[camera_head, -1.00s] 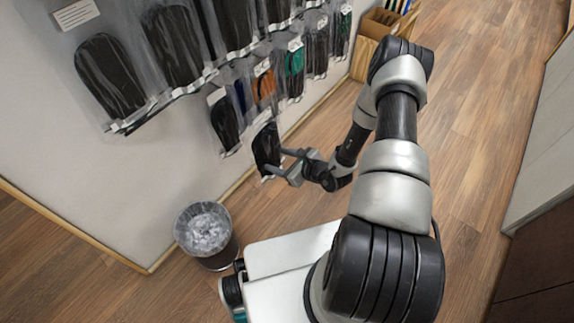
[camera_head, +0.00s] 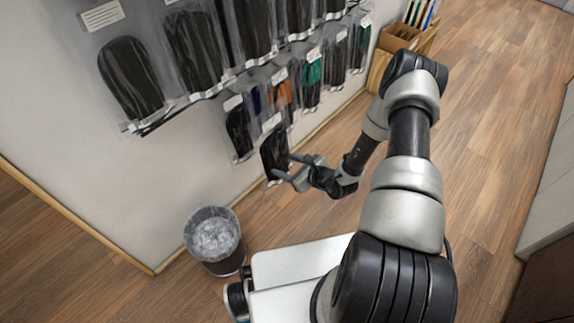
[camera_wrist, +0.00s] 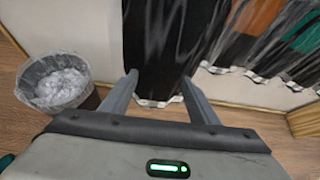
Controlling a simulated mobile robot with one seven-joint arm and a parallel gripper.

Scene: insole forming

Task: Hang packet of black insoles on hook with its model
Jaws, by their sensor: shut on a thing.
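My gripper (camera_head: 285,168) is shut on a clear packet of black insoles (camera_head: 274,150) and holds it upright in front of the wall display. In the wrist view the packet (camera_wrist: 165,50) hangs between the two fingers of my gripper (camera_wrist: 160,85), its lower edge just below the fingertips. Behind it on the lower row hang a packet of black insoles (camera_head: 239,130) at the left end, then a dark blue, an orange (camera_head: 282,95) and a green packet (camera_head: 313,72). The hook behind the held packet is hidden.
Large packets of black insoles (camera_head: 130,78) hang on the upper row. A bin with a clear liner (camera_head: 213,238) stands on the floor by the wall. A wooden box (camera_head: 400,38) stands at the far end. The wooden floor (camera_head: 490,110) on the right is clear.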

